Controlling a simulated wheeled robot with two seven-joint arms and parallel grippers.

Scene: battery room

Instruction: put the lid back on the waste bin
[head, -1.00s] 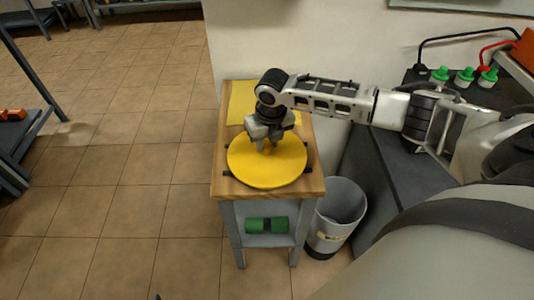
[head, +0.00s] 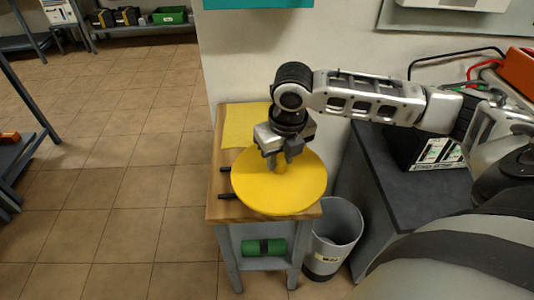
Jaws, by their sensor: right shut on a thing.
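The round yellow lid (head: 280,192) is level above the wooden top of a small stand. My right gripper (head: 281,163) is shut on the knob at the lid's middle and holds it from above. The lid looks raised off the stand, though its underside is hidden. The grey waste bin (head: 335,228) stands on the floor to the right of the stand, open at the top, with a small label on its front. The lid is up and to the left of the bin's mouth. My left gripper is not in view.
The stand's wooden top (head: 229,211) carries a yellow sheet (head: 240,127) and dark rods (head: 238,194). A green roll (head: 264,247) lies on its lower shelf. A dark bench (head: 390,190) with a battery (head: 437,152) is close on the bin's right. Tiled floor is free at left.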

